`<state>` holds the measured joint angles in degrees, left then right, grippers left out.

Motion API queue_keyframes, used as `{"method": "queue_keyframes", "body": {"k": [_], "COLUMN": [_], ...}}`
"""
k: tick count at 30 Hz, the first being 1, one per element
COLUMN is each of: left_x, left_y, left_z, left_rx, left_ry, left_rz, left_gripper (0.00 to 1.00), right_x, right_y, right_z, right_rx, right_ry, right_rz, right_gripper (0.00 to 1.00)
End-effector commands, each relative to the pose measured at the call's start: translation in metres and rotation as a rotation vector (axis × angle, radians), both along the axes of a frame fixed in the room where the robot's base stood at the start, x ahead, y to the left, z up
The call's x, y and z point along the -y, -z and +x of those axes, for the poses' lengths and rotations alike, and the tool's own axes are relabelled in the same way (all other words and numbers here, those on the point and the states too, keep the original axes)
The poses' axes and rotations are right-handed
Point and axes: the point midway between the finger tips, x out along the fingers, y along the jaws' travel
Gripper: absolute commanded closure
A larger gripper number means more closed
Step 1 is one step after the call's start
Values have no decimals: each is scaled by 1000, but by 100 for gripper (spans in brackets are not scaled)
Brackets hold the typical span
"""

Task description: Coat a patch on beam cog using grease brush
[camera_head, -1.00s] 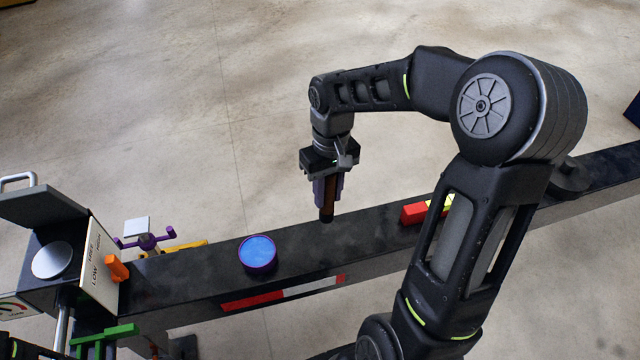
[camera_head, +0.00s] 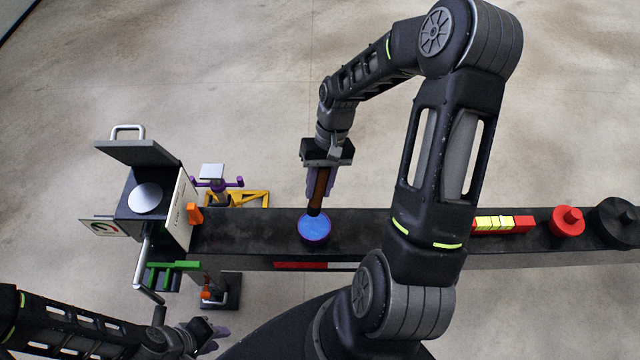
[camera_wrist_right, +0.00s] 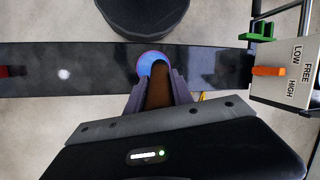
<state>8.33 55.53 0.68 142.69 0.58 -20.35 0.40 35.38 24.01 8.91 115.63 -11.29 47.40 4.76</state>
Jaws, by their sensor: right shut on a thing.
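My right gripper (camera_head: 319,184) is shut on the brown grease brush (camera_head: 318,194) and holds it upright, pointing down. The brush's lower end is at the blue-filled pot with a purple rim (camera_head: 314,240), on the dark beam (camera_head: 250,232). The brush (camera_wrist_right: 158,88) covers part of the pot (camera_wrist_right: 151,56) in the right wrist view; whether its tip touches the blue filling is hidden. My left gripper (camera_head: 207,334) is low at the left, away from the beam; its finger gap is unclear. I cannot tell which part is the beam cog.
A box with an open lid and a LOW/FREE/HIGH panel (camera_head: 179,215) stands at the beam's left end, with an orange lever (camera_head: 194,213). Yellow and red blocks (camera_head: 497,223), a red knobbed disc (camera_head: 567,221) and a black round piece (camera_head: 615,222) are on the right.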

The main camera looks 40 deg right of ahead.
Motion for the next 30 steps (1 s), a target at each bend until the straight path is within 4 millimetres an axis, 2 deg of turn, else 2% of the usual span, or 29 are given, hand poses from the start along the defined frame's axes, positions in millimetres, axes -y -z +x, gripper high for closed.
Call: {"method": "queue_keyframes", "body": {"k": [8,22,30], "left_x": [0,2,2], "left_y": [3,33,39], "left_z": [1,4,5], "left_rx": [1,14,17], "left_ry": [1,4,5], "left_rz": [-1,-9,-12], "left_gripper": [70,70,70], "right_x": [0,0,0], "right_y": [5,49,60], "right_z": [0,0,0], "right_rx": [0,1,1], "right_ry": [0,0,0], "right_rz": [-1,-1,-1], "right_gripper": [100,100,100]}}
